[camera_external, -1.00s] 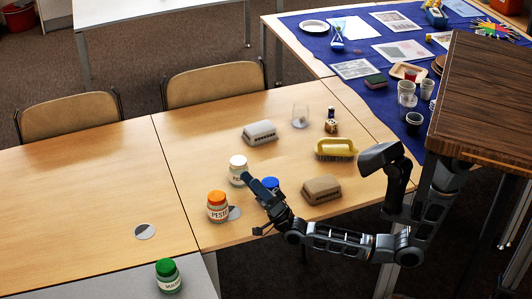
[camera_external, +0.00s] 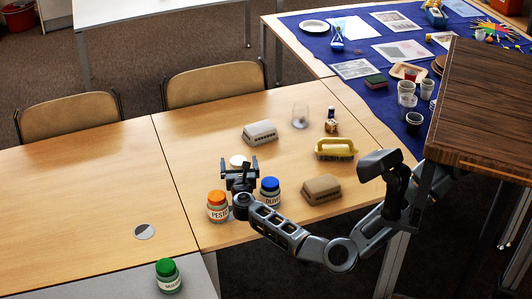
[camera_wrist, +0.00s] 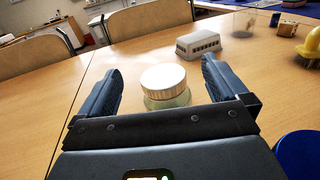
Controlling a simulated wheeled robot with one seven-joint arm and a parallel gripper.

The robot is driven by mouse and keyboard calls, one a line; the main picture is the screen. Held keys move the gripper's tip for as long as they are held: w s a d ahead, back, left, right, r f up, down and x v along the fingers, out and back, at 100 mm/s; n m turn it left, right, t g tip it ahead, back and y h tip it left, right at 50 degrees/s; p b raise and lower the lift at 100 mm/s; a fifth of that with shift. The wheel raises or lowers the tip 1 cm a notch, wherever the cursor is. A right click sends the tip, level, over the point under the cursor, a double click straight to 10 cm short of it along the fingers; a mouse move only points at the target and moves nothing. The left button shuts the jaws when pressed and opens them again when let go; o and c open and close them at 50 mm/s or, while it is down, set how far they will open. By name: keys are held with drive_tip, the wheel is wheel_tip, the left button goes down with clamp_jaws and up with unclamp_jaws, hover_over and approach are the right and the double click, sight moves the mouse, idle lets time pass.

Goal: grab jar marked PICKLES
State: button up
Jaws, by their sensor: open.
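A jar with a white lid (camera_external: 238,160) stands on the wooden table; my gripper hides most of it in the outside view, and no label is readable. In the wrist view the same white-lidded jar (camera_wrist: 164,82) stands upright between and just beyond my spread fingers. My gripper (camera_external: 239,167) is open and empty, low over the table, between an orange-lidded jar marked PESTO (camera_external: 217,207) on its left and a blue-lidded jar marked OLIVES (camera_external: 270,194) on its right. No jar label reads PICKLES in view.
A green-lidded jar (camera_external: 168,276) stands on the grey table in front. A grey ridged block (camera_external: 260,133), a yellow brush (camera_external: 335,148), a brown block (camera_external: 321,190) and a clear glass (camera_external: 300,116) stand on the wooden table.

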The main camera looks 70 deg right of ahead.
wheel_tip(320, 180, down, 5)
drive_tip(key=shift+r+b, duration=0.1)
drive_tip(key=shift+b, duration=0.2)
drive_tip(key=d, duration=0.1)
drive_tip(key=w+d, duration=0.1)
drive_tip(key=w+d+f, duration=0.1)
drive_tip(key=shift+d, duration=0.2)
drive_tip(key=shift+w+d, duration=0.3)
drive_tip(key=shift+d, duration=0.2)
drive_tip(key=c, duration=1.1)
drive_tip(key=shift+r, duration=0.1)
